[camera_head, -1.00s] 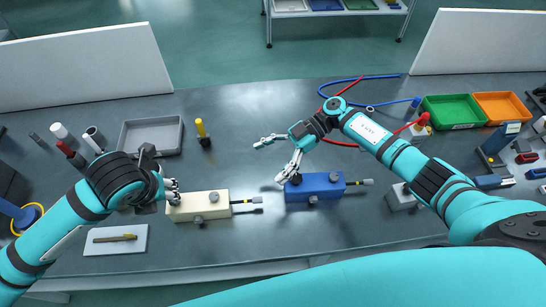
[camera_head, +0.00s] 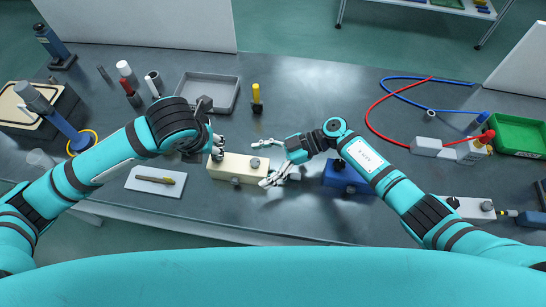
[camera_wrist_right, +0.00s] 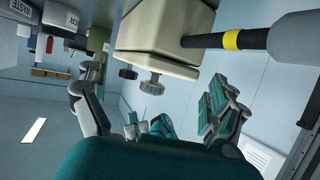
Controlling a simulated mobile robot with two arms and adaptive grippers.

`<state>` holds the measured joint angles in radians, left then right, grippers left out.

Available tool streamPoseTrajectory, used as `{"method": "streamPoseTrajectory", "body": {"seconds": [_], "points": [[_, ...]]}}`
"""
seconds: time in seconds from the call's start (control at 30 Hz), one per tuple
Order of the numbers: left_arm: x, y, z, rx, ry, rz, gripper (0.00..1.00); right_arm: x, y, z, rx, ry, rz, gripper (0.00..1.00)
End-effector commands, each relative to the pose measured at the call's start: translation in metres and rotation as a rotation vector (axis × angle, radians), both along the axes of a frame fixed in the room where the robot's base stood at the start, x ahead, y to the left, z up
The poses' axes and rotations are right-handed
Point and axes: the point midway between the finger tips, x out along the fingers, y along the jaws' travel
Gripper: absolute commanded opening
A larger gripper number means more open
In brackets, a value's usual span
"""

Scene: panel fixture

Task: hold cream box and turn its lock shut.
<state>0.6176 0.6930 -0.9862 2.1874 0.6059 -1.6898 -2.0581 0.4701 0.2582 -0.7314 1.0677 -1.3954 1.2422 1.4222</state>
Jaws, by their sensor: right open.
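The cream box (camera_head: 228,172) lies on the bench. My right gripper (camera_head: 264,163) is open around the box's right end, one finger behind and one in front, with no clear contact. In the right wrist view the cream box (camera_wrist_right: 165,35) shows two dark knobs and a black shaft with a yellow band (camera_wrist_right: 231,40), beyond the open fingers (camera_wrist_right: 155,100).
A blue box (camera_head: 340,178) stands just right, partly behind my right arm. A yellow-topped peg (camera_head: 257,95) and grey tray (camera_head: 236,99) are behind. A white plate with a pen (camera_head: 133,183) lies front left. Red and blue hoses (camera_head: 370,112) curve at the right.

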Motion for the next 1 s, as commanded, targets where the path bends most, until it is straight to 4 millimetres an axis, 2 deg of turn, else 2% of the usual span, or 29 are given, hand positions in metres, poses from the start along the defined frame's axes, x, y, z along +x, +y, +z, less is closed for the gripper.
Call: {"method": "streamPoseTrajectory", "body": {"seconds": [0.3,1.0], "points": [[0.0,0.0,0.0,0.0,0.0,0.0,0.38,-0.0006,0.0017,-0.0011,-0.001,0.0,0.0,0.95],[0.0,-0.0001,0.0,0.0,0.0,0.0,0.38,-0.0005,0.0017,-0.0008,0.0,0.0,0.0,0.05]]}}
